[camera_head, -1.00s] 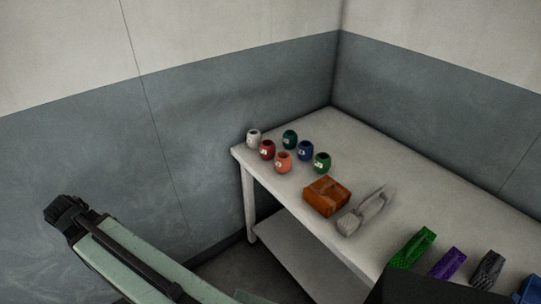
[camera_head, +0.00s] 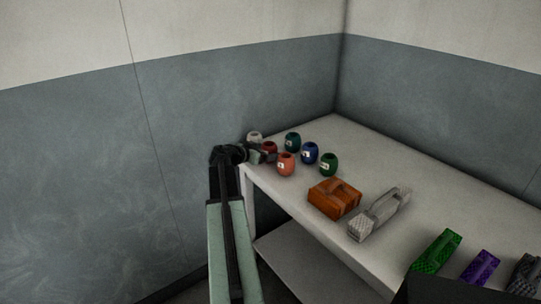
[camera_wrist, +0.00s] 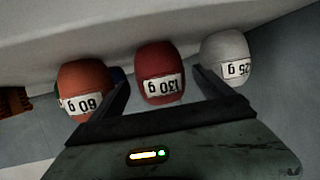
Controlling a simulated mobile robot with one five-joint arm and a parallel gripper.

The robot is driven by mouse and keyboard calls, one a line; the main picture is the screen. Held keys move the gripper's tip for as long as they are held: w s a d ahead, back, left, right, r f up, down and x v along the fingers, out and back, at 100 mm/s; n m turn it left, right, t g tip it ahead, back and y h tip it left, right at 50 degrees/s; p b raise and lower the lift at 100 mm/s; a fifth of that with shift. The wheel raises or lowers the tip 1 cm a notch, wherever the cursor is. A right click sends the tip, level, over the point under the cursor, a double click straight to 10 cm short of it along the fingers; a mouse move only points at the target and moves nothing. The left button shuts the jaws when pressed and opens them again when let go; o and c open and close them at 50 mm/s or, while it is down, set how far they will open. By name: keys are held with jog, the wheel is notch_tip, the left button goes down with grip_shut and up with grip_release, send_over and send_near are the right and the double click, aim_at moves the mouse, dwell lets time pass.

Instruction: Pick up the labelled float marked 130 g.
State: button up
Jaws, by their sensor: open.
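The red float marked 130 g (camera_wrist: 159,62) is in the middle of the wrist view, its label upside down there. In the head view the red float (camera_head: 270,148) stands at the table's near left end, partly hidden by my gripper. My gripper (camera_wrist: 163,90) is open, one finger on each side of the red float's lower part in the wrist view; I cannot tell whether they touch it. In the head view my gripper (camera_head: 262,155) reaches in from the left at the table edge.
An orange float marked 60 g (camera_wrist: 82,84) and a white float marked 25 g (camera_wrist: 226,50) flank the red one closely. Teal (camera_head: 292,141), blue (camera_head: 309,154) and green (camera_head: 329,165) floats stand nearby. An orange-brown block (camera_head: 334,199) and a grey tool (camera_head: 379,216) lie farther right on the table (camera_head: 400,180).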

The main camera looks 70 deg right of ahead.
jog(key=b+x, duration=0.1)
jog(key=x, duration=0.4)
jog(key=shift+d+f+b, duration=0.15)
jog(key=shift+d+b, duration=0.05)
jog(key=shift+b, duration=0.2)
jog(key=shift+a, duration=0.1)
jog(key=shift+c, duration=0.3)
jog(key=c, duration=1.4)
jog(key=shift+r, duration=0.2)
notch_tip(320, 180, up, 10)
jog(key=p, duration=1)
